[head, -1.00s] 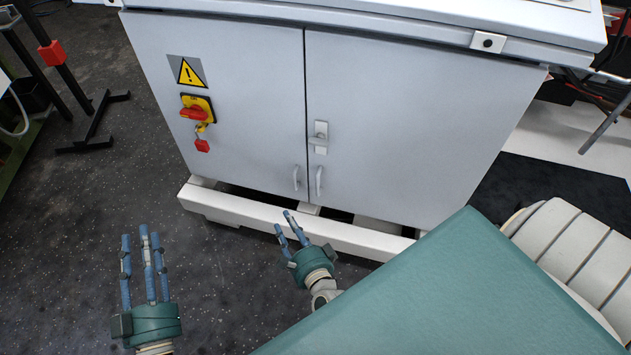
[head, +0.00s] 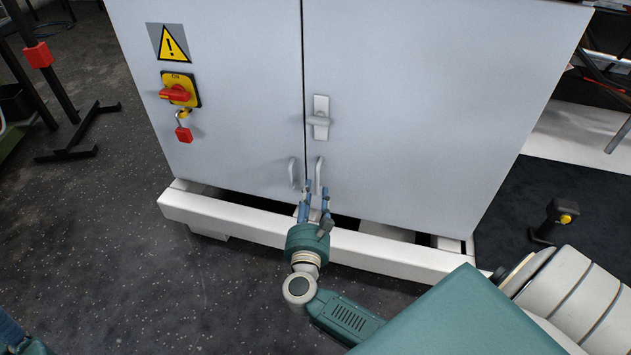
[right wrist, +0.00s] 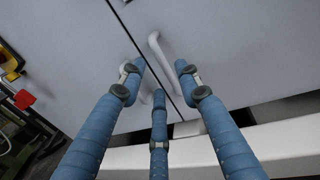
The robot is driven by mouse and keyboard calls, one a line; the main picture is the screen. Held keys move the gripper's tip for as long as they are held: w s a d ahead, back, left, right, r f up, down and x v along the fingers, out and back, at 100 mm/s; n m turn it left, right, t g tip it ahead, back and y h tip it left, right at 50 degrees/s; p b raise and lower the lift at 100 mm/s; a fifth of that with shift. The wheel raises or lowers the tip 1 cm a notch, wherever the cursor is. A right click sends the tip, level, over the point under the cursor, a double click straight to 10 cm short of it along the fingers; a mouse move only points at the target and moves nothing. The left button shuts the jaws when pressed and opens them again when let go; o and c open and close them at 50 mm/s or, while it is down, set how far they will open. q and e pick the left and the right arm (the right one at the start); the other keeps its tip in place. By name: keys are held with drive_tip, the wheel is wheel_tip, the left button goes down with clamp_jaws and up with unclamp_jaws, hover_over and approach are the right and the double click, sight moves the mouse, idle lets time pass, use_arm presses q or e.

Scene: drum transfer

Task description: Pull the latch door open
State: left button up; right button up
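The grey cabinet has a right door (head: 420,90) and a left door (head: 230,80), with a narrow dark gap between them. A latch (head: 320,118) sits on the right door beside the gap. The right door's pull handle (head: 319,174) is below it. My right gripper (head: 315,190) is just below that handle, fingers pointing up toward it. In the right wrist view, the three fingers are spread, and the right door's handle (right wrist: 160,55) shows between the upper fingertips, with no clear grip. My left gripper (head: 10,330) is mostly cut off at the bottom left corner.
The left door's handle (head: 292,172) is close beside my right gripper. A white base rail (head: 380,255) runs under the doors. A red rotary switch (head: 176,93) with a red padlock is on the left door. Dark floor (head: 120,240) lies open at the left.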

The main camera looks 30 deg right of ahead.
sight(316, 194)
drive_tip(key=b+x, duration=0.1)
drive_tip(key=x, duration=0.6)
clamp_jaws()
